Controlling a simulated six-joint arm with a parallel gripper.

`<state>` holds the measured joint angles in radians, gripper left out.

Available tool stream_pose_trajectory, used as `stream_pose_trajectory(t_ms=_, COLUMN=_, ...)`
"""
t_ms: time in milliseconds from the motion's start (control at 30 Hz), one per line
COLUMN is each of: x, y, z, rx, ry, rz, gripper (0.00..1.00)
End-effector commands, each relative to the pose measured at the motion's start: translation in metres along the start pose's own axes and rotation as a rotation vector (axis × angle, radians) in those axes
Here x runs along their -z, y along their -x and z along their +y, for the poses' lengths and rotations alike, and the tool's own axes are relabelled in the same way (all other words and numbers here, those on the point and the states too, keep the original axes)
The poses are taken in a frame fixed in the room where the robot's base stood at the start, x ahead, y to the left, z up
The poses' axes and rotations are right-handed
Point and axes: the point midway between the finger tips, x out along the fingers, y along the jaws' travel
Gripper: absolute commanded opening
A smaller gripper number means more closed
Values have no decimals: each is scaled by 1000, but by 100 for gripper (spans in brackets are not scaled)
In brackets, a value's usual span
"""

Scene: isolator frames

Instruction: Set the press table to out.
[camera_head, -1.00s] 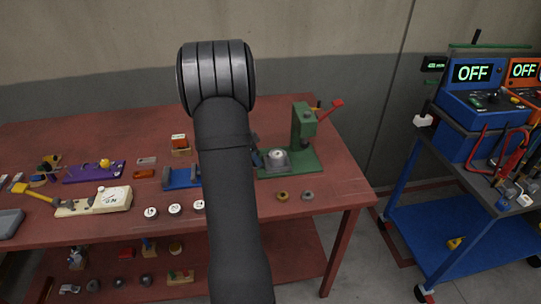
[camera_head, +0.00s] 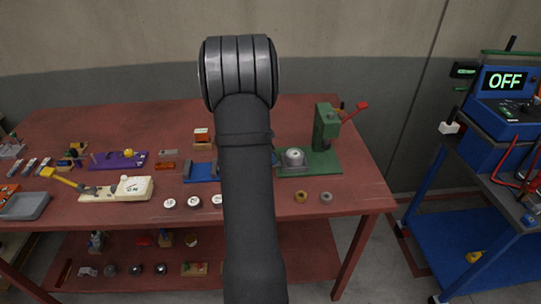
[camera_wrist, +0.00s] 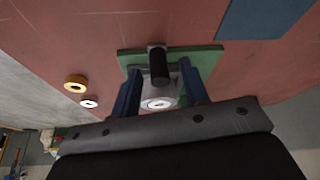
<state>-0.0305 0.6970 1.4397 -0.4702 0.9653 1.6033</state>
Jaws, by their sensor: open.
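The green press (camera_head: 327,128) stands on a green base (camera_head: 326,167) at the right end of the red workbench, in the head view. A red-tipped lever (camera_head: 360,108) sticks out on its right. A silver round piece on a grey block (camera_head: 294,157) sits at the base's left; I take this as the press table. In the wrist view, my gripper (camera_wrist: 161,88) is open over the green base (camera_wrist: 206,58). Its blue fingers stand either side of a black upright handle (camera_wrist: 158,66) and the silver round piece (camera_wrist: 158,103). I cannot tell whether they touch. My arm hides the gripper in the head view.
A yellow ring (camera_head: 301,197) and a grey ring (camera_head: 326,198) lie in front of the press. A blue fixture (camera_head: 200,172), white discs and a purple fixture (camera_head: 118,160) lie further left. A blue cart (camera_head: 470,215) with an OFF display stands right, across a gap.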

Motion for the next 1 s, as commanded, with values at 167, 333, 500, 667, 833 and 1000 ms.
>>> stream_pose_trajectory(t_ms=167, x=0, y=39, z=-1, rx=6, ry=0, rz=0, gripper=41)
stream_pose_trajectory(t_ms=333, x=-1, y=82, z=-1, rx=6, ry=0, rz=0, gripper=41)
stream_pose_trajectory(t_ms=500, x=-1, y=121, z=-1, rx=6, ry=1, rz=0, gripper=41)
stream_pose_trajectory(t_ms=667, x=-1, y=147, z=-1, rx=4, ry=1, rz=0, gripper=41)
stream_pose_trajectory(t_ms=833, x=-1, y=160, z=-1, rx=3, ry=1, rz=-1, gripper=41)
stream_pose_trajectory(t_ms=1000, x=-1, y=162, z=0, rx=2, ry=1, rz=-1, gripper=41)
